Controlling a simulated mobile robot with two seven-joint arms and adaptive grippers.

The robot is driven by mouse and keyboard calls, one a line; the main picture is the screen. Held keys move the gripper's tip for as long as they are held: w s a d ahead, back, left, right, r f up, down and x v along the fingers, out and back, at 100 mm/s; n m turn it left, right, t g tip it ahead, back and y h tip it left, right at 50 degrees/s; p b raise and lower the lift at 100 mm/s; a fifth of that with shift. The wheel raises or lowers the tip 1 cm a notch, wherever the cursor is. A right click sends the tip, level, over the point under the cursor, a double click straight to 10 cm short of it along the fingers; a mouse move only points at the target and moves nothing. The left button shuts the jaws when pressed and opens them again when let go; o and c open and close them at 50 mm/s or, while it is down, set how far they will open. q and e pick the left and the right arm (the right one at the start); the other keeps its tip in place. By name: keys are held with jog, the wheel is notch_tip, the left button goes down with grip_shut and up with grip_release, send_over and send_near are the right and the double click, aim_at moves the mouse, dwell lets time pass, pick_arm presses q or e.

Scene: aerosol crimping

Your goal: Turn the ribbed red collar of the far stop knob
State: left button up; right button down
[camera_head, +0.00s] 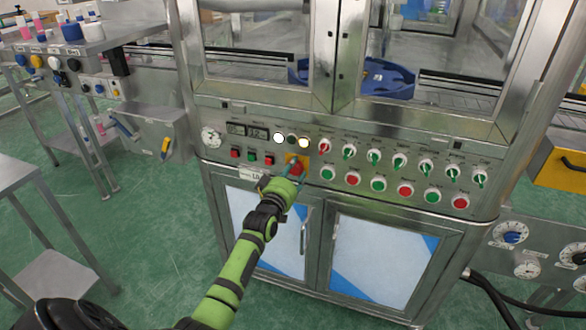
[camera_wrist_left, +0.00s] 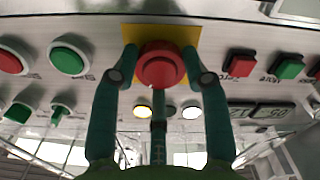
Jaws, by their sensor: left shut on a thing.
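The red stop knob (camera_head: 298,167) sits on a yellow plate (camera_head: 289,158) on the steel machine's control panel. In the left wrist view the round red knob (camera_wrist_left: 161,65) shows face on, in front of the yellow plate (camera_wrist_left: 140,30). My left gripper (camera_head: 296,178) reaches it from below. The collar's ribs are too blurred to make out. My right gripper is in neither view.
Red and green buttons (camera_head: 378,184) and green selector switches (camera_head: 374,157) line the panel to the right. Small square buttons (camera_head: 252,156) and a display (camera_head: 247,131) sit to the left. Cabinet doors with a handle (camera_head: 303,238) are below. A side table (camera_head: 50,280) stands at left.

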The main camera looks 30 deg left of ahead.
pick_arm(q)
jog(key=shift+a+r+m+p, duration=0.1)
jog(key=shift+r+m+p, duration=0.1)
jog(key=shift+m, duration=0.4)
jog(key=shift+a+r+m+p, duration=0.1)
jog(key=shift+r+m+p, duration=0.1)
jog(key=shift+m, duration=0.4)
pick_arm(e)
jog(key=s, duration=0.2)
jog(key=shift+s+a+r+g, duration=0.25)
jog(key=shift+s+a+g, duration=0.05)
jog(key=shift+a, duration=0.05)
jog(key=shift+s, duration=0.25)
pick_arm(q)
jog(key=o, duration=1.2)
jog(key=shift+c, duration=0.2)
jog(key=shift+f, duration=0.1)
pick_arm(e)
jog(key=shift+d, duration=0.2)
pick_arm(q)
jog(key=shift+d+f, duration=0.1)
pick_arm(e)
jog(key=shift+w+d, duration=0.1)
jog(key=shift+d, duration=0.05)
